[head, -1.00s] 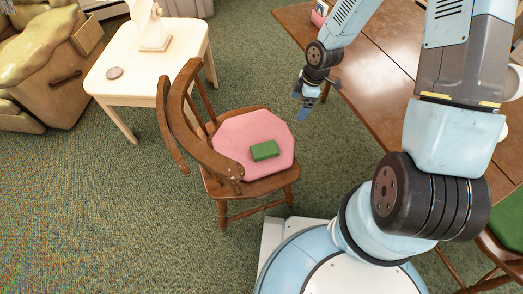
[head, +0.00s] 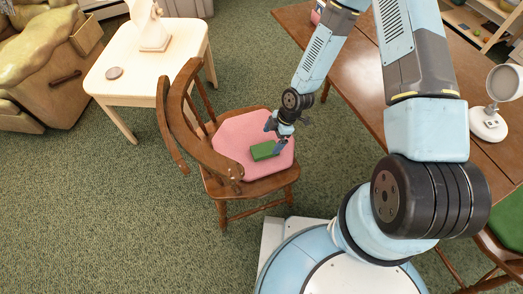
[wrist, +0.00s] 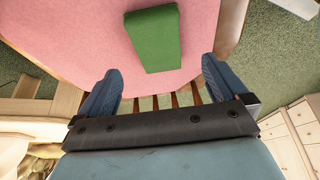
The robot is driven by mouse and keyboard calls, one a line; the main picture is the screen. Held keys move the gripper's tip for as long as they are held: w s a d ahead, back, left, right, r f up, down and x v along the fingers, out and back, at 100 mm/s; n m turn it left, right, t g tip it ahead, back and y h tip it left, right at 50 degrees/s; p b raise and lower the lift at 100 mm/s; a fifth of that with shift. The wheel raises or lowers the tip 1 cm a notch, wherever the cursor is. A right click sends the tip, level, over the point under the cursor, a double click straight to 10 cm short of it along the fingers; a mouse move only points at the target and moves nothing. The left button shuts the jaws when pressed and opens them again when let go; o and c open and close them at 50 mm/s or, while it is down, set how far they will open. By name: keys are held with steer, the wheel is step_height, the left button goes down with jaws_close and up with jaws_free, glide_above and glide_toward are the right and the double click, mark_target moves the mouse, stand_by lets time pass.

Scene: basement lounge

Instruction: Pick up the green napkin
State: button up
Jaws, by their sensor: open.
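The green napkin (head: 262,150) is a small folded block lying on the pink cushion (head: 228,133) of a wooden chair (head: 208,158). In the wrist view the napkin (wrist: 155,40) lies beyond the fingertips, roughly in line with the gap between them. My gripper (head: 275,140) is above the cushion at the napkin's right side in the head view. In the wrist view my gripper (wrist: 163,78) has its two blue fingers wide apart with nothing between them. I cannot tell its exact height above the cushion.
The chair's curved back (head: 175,120) rises left of the cushion. A cream side table (head: 130,75) with a small round disc (head: 114,72) stands behind left. A brown table (head: 355,75) with a white lamp (head: 488,122) is at right. Green carpet is clear at front left.

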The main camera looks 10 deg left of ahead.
mark_target(265, 149)
steer(key=shift+x, duration=3.45)
steer(key=shift+d, duration=0.1)
steer(key=c, duration=1.1)
steer(key=shift+o, duration=0.2)
steer(key=shift+w+r, duration=0.1)
